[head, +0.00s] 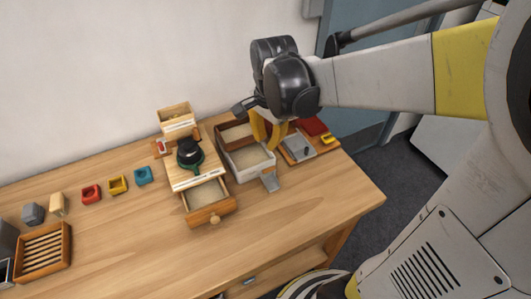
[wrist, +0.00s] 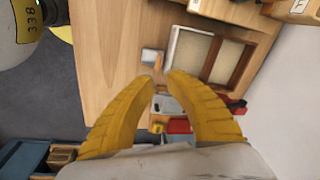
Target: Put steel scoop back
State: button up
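In the head view my gripper (head: 268,138) hangs over the right end of the table, by the white and brown trays. A small grey metal piece (head: 269,181), which looks like the steel scoop, lies at the front corner of the white tray (head: 251,170). A flat grey piece (head: 300,148) lies on a wooden board to the right. The fingers partly hide it in the wrist view.
A brown tray (head: 233,133) stands behind the white tray. Left of them is a wooden stand with a dark-topped device (head: 190,152) and an open drawer (head: 208,207). A red item (head: 312,126) lies at right. The table front is clear.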

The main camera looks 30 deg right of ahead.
jog(key=s+a+r+n+t, duration=0.2)
jog(key=s+n, duration=0.3)
jog(key=n, duration=0.2)
jog(key=s+a+r+n+t, duration=0.3)
jog(key=s+n, duration=0.2)
jog(key=n, duration=0.1)
jog(key=shift+r+n+t, duration=0.15)
jog(key=shift+n+t, duration=0.15)
jog(key=shift+n, duration=0.1)
jog(key=shift+a, duration=0.1)
